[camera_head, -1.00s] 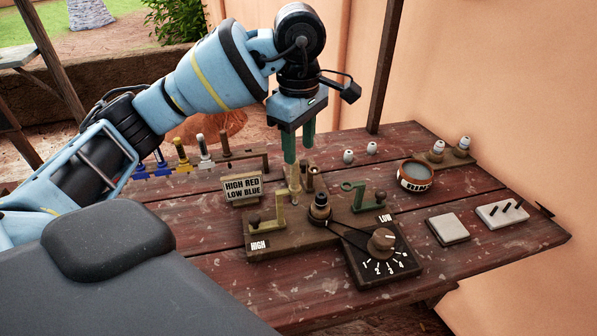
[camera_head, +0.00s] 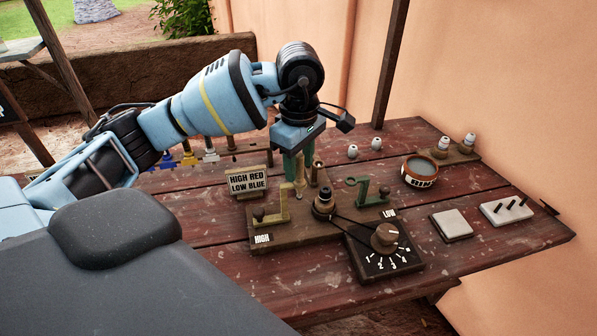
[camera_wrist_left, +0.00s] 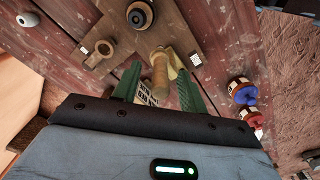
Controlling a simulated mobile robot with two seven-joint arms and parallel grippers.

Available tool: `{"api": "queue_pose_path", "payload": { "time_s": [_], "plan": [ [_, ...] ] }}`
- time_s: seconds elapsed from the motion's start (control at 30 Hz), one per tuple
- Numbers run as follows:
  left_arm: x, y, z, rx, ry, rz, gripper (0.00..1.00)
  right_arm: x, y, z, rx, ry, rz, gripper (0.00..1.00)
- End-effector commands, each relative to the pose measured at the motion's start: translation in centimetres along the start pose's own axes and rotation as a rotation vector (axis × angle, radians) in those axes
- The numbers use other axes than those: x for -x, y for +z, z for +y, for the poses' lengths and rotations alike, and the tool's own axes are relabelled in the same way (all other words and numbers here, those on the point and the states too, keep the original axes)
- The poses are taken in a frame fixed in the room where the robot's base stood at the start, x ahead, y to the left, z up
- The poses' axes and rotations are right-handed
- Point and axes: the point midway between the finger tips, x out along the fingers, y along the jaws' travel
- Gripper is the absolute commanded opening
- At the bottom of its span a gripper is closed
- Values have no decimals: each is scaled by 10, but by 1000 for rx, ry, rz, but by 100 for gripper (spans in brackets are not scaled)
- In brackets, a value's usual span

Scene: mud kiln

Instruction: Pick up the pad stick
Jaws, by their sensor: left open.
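The slim tan upright stick (camera_head: 300,180), which I take for the pad stick, stands at the back of the wooden base board (camera_head: 290,234). My left gripper (camera_head: 299,162) points down just behind it in the head view, its green fingers open. In the left wrist view a tan rod (camera_wrist_left: 160,76) lies between the two spread fingers of the gripper (camera_wrist_left: 157,80), with a gap on each side. Whether either finger touches it, I cannot tell. The stick's lower end is partly hidden among the board's parts. My right gripper is not in view.
The HIGH RED LOW BLUE sign (camera_head: 248,182) stands left of the stick. Coloured spools (camera_head: 188,158) stand behind left.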

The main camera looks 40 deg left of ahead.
Motion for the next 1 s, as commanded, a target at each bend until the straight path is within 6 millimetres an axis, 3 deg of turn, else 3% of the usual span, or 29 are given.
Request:
{"api": "queue_pose_path", "payload": {
  "time_s": [0.33,0.67,1.0],
  "plan": [
    [-8,0,0,0,0,0,41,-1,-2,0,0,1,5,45],
    [-8,0,0,0,0,0,0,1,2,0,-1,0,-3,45],
    [1,0,0,0,3,0,0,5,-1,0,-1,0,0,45]
  ]
}}
